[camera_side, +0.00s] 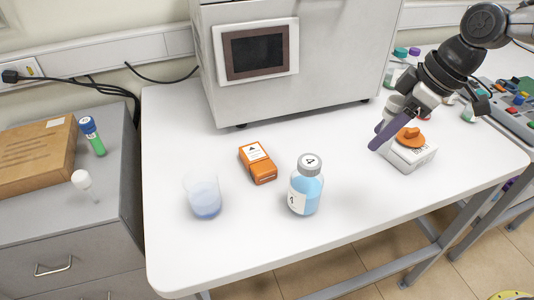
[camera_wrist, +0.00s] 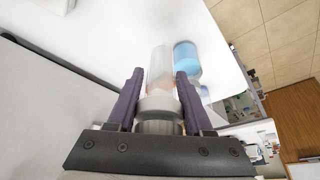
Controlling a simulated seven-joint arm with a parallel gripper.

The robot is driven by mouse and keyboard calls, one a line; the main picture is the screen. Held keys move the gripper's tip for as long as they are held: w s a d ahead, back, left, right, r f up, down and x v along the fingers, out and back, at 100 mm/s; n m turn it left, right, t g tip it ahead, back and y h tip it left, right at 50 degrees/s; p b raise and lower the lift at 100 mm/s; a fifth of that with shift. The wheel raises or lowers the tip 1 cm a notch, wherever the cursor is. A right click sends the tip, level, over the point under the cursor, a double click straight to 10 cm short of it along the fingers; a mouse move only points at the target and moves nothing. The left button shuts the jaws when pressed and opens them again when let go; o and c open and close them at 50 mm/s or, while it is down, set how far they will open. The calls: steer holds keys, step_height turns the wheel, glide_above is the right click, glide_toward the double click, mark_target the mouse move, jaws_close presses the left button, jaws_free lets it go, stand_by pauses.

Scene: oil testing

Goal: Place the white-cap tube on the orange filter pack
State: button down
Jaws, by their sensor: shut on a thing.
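My gripper (camera_side: 378,142) is at the right of the table, its purple fingers slanting down and left above the table. A clear, see-through body appears beyond the cap. An orange tint shows behind the clear body in the wrist view.
A blue-liquid bottle (camera_side: 306,186) stands right of the pack, a beaker (camera_side: 204,196) left of it. A grey machine (camera_side: 300,70) stands behind. A white device with an orange top (camera_side: 409,138) sits beneath my gripper. Another white-capped item (camera_side: 82,180) is on the left cabinet.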

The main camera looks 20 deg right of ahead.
steer(key=w+a+r, duration=0.3)
steer(key=w+a, duration=0.2)
steer(key=a, duration=0.1)
glide_toward(247, 154)
steer(key=shift+w+a+r, duration=0.15)
steer(key=shift+w+a, duration=0.1)
steer(key=shift+a, duration=0.2)
steer(key=shift+w+a+f, duration=0.25)
steer(key=shift+w+f, duration=0.15)
steer(key=shift+f, duration=1.75)
steer(key=shift+f, duration=0.1)
steer(key=shift+c, duration=1.5)
jaws_free()
steer(key=shift+f, duration=0.1)
